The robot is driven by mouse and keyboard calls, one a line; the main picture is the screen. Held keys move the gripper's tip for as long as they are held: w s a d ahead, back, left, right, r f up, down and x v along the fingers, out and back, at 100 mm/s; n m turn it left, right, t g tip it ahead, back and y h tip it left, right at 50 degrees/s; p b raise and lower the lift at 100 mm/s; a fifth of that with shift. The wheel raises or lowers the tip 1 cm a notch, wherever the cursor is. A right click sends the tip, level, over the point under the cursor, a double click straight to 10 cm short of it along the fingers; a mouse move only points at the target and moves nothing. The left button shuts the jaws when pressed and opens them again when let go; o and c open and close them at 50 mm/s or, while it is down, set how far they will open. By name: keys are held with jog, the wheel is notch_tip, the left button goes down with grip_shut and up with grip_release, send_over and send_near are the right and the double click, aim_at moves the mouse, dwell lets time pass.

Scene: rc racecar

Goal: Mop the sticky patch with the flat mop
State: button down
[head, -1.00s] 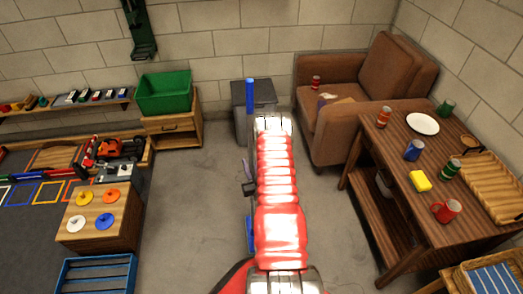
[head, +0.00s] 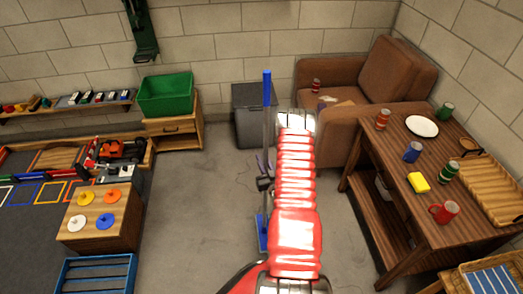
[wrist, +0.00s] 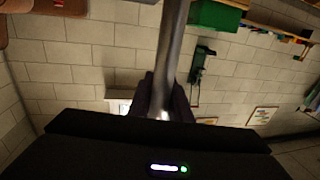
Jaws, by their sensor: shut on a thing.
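The flat mop has a grey pole with a blue top (head: 267,82) and a flat blue head (head: 262,233) low down near the floor. My gripper (head: 264,184) is shut on the mop's pole, about midway to low along it, and the mop stands nearly upright. In the wrist view the pole (wrist: 172,45) runs up from between my dark fingers (wrist: 162,100). I cannot tell whether the mop head touches the floor. I cannot make out the sticky patch; my red arm hides part of the floor to the right of the mop.
A grey bin (head: 248,120) stands by the back wall behind the mop. A brown armchair (head: 345,125) and a wooden table (head: 400,205) are on the right. A wooden block with discs (head: 118,222) and a blue crate (head: 70,278) are on the left. Grey floor (head: 195,205) lies clear between.

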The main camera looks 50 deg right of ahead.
jog(key=shift+r, duration=2.3)
jog(key=shift+w, duration=0.1)
